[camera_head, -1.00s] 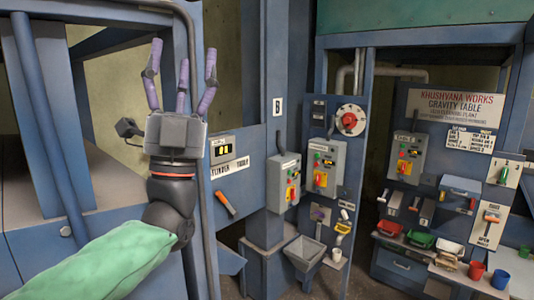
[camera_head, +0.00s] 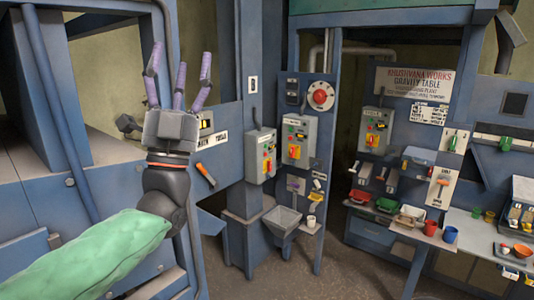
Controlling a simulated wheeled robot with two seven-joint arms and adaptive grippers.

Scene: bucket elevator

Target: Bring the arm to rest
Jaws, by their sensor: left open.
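My left arm comes in from the lower left in a green sleeve, with a black wrist. My left gripper (camera_head: 178,80) points up, its purple fingers spread apart and empty. It stands in front of the blue machine frame and partly hides a small display panel (camera_head: 206,122). An orange-handled lever (camera_head: 205,174) is on the blue panel to the right of the wrist, apart from it. My right gripper is not in view.
Grey control boxes (camera_head: 260,155) and (camera_head: 299,138) and a red round knob (camera_head: 320,96) are on the blue columns. A grey hopper (camera_head: 282,219) juts out below. Coloured bins (camera_head: 387,205) and cups (camera_head: 450,234) stand on the right. Open floor (camera_head: 345,262) lies in the middle.

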